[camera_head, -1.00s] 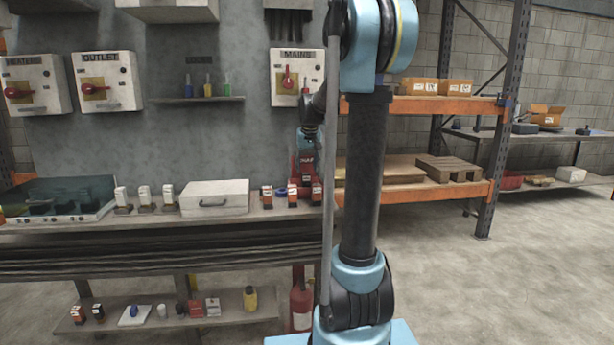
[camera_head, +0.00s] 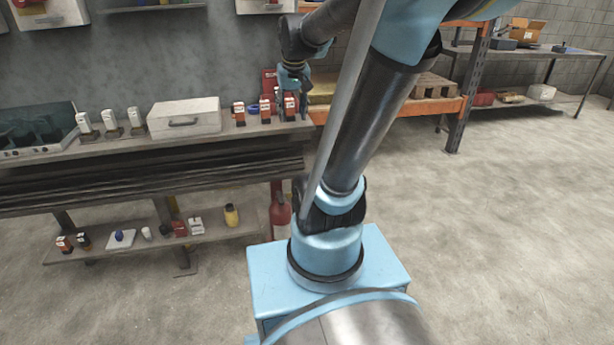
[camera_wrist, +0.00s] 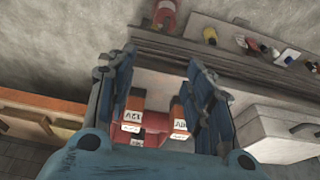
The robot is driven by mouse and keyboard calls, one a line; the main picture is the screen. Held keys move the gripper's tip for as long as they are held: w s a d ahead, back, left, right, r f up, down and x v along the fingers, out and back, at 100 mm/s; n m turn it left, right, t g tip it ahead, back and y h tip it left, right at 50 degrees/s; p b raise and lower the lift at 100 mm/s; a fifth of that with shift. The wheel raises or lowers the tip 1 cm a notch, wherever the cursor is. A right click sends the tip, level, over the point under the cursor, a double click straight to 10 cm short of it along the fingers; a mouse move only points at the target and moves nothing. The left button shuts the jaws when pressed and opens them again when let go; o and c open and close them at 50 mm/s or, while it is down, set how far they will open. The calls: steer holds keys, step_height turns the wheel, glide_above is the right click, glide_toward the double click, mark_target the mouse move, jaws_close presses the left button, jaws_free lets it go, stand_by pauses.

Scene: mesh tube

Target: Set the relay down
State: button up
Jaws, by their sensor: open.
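Three small orange-and-white relays stand at the right end of the workbench in the head view: a left one (camera_head: 239,113), a middle one (camera_head: 265,109) and a right one (camera_head: 290,106). My gripper (camera_head: 293,82) is just above the right one, pointing down. In the wrist view my gripper (camera_wrist: 160,65) is open, its two blue fingers wide apart. A relay (camera_wrist: 135,116) shows by the left finger and another (camera_wrist: 180,119) by the right finger. Neither is clearly pinched; whether a finger touches one I cannot tell.
A white case (camera_head: 185,118) and several white relays (camera_head: 109,122) stand left along the workbench (camera_head: 150,140). A red object (camera_head: 268,78) stands behind the relays. A lower shelf (camera_head: 150,245) holds small items. A fire extinguisher (camera_head: 280,205) stands by the bench end. Open floor lies to the right.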

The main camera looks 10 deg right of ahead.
steer(key=s+f+g, duration=0.1)
steer(key=s+f, duration=1.2)
steer(key=s, duration=0.5)
steer(key=shift+s+d+f, duration=0.15)
steer(key=shift+d, duration=0.1)
